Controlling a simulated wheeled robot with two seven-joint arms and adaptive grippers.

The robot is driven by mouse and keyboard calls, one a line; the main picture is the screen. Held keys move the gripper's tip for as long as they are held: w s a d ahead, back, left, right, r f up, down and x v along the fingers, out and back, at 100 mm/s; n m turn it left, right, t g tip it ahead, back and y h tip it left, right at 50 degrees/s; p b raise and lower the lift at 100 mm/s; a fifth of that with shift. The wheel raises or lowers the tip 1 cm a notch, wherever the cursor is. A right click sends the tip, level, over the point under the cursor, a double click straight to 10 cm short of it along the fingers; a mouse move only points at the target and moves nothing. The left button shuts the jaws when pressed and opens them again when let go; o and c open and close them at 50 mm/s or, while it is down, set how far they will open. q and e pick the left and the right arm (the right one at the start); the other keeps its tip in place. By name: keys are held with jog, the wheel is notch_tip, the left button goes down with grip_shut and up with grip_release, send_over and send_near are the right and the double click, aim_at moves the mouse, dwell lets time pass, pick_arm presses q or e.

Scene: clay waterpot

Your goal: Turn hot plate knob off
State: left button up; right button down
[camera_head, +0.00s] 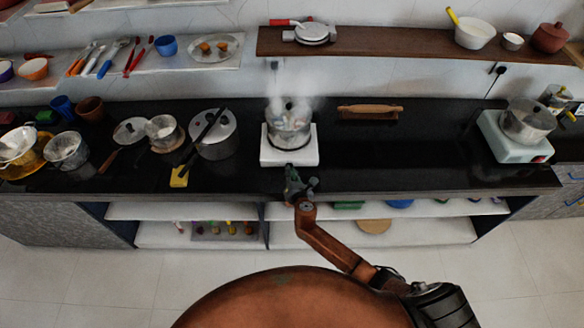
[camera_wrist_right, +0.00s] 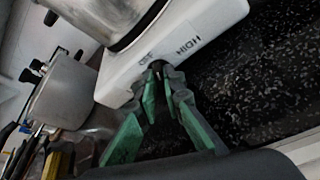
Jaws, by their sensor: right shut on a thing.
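The white hot plate (camera_head: 272,155) stands near the front edge of the black counter. A steaming metal pot (camera_head: 288,125) sits on it. In the right wrist view the hot plate's white front (camera_wrist_right: 120,78) carries the labels "OFF" and "HIGH". The knob is mostly hidden between the fingertips. My right gripper (camera_head: 291,172) is at the hot plate's front; its green fingers (camera_wrist_right: 163,72) are shut on the knob below the labels. I cannot tell the knob's setting. My left gripper is not in view.
A pressure cooker (camera_head: 215,140) and a yellow-handled tool (camera_head: 180,176) are to the left. A rolling pin (camera_head: 370,110) lies at the back right. Another appliance (camera_head: 515,145) with a pot stands at the far right. The counter between is clear.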

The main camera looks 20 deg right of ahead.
jog(key=n+p, duration=0.1)
jog(key=p, duration=0.1)
jog(key=n+h+p, duration=0.1)
jog(key=p, duration=0.1)
jog(key=shift+a+r+g, duration=0.15)
jog(key=shift+r+g, duration=0.15)
jog(key=shift+f+n+g+h+p, duration=0.3)
jog(key=shift+n+h+p, duration=0.45)
jog(key=shift+p, duration=0.2)
jog(key=c, duration=2.3)
grip_release()
jog(key=shift+a+r, duration=0.1)
jog(key=v, duration=1.2)
